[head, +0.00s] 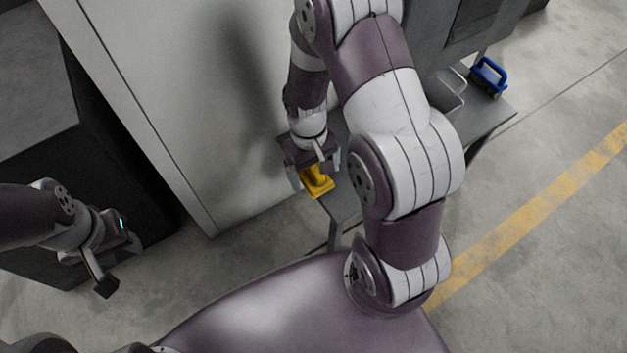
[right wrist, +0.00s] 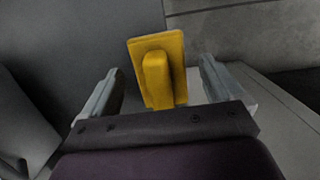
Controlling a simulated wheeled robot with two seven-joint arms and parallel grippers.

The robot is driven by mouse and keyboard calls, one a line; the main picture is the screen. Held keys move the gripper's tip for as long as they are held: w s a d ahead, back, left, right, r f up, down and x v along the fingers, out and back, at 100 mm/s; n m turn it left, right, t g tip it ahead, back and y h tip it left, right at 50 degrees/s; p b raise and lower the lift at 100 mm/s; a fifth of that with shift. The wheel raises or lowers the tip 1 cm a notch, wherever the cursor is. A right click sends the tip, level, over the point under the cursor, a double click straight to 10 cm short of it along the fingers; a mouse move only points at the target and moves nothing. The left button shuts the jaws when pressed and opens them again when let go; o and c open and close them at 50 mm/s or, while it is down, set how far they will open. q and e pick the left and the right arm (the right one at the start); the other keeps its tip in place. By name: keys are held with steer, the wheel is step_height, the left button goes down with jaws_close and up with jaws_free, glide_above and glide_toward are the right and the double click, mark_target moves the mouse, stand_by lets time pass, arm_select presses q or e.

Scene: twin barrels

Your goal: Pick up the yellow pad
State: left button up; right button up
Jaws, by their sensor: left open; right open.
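The yellow pad (head: 319,186) lies near the left end of a grey table (head: 346,208) in the head view. It has a flat base and a raised handle. My right gripper (head: 317,178) is over it, its fingers apart. In the right wrist view the yellow pad (right wrist: 158,68) stands between the two open fingers of my right gripper (right wrist: 160,92), with a gap on each side; the near part of the pad is hidden by the gripper body. My left gripper (head: 104,282) is at the lower left, away from the table, open and empty.
A blue pad with a handle (head: 488,76) is at the table's far right end, near a wire-like metal frame (head: 452,90). A large pale panel (head: 170,90) stands left of the table. A dark box-like cabinet (head: 100,170) is further left. Open floor lies to the right.

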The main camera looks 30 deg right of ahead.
mark_target(315, 169)
steer(key=shift+f, duration=0.25)
arm_select(q)
steer(key=shift+f, duration=0.15)
arm_select(e)
steer(key=c, duration=1.1)
steer(key=shift+c, duration=0.2)
step_height(315, 169, up, 5)
steer(key=p, duration=0.4)
arm_select(q)
step_height(315, 169, up, 10)
steer(key=p, duration=0.6)
steer(key=shift+f, duration=0.2)
arm_select(e)
steer(key=s+r, duration=0.6)
steer(key=s, duration=0.5)
steer(key=shift+s+a, duration=0.15)
steer(key=shift+s, duration=0.2)
